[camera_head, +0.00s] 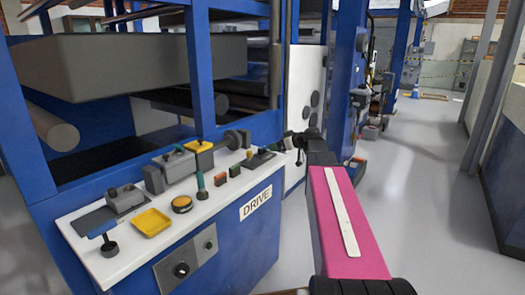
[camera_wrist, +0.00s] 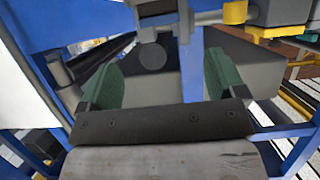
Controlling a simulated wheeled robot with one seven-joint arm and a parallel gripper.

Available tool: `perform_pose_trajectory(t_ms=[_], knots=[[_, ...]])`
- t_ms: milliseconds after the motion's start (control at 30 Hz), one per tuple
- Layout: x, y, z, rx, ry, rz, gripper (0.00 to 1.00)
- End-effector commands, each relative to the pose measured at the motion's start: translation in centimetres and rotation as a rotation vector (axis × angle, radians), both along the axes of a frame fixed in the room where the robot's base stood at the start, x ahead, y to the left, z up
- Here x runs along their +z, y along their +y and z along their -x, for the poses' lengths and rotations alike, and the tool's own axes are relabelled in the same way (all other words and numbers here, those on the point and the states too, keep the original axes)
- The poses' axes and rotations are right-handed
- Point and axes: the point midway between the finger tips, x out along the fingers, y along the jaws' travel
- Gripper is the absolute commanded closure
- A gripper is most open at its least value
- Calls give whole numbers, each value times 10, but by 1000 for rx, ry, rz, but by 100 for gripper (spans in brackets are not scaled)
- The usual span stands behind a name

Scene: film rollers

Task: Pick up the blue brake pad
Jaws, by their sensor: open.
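I cannot surely make out a blue brake pad among the small parts on the white console top. My gripper (camera_head: 294,140) is near the right end of the console, well right of that piece and close to the machine frame. In the wrist view, my gripper (camera_wrist: 163,75) has its two green finger pads wide apart, with nothing held between them. A dark round part shows beyond the gap, and I cannot tell what it is.
The white console top (camera_head: 78,227) carries a yellow tray (camera_head: 151,222), a round yellow-topped part (camera_head: 182,203), a green-handled tool (camera_head: 202,186), grey boxes and small blocks. Blue machine posts and rollers rise behind it. Grey floor (camera_head: 424,185) is clear on the right.

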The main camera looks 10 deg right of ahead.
Motion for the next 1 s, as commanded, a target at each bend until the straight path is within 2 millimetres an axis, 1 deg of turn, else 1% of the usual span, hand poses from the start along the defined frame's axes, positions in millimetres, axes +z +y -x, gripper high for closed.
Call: perform_pose_trajectory(t_ms=[33,200,467,733,833,1000], knots=[[-3,5,-6,2,2,-1,11],[-14,22,-23,2,4,0,11],[-21,33,-34,0,4,1,11],[-38,55,-59,1,5,1,11],[-41,61,-63,1,5,1,11],[-41,62,-63,0,4,1,11]])
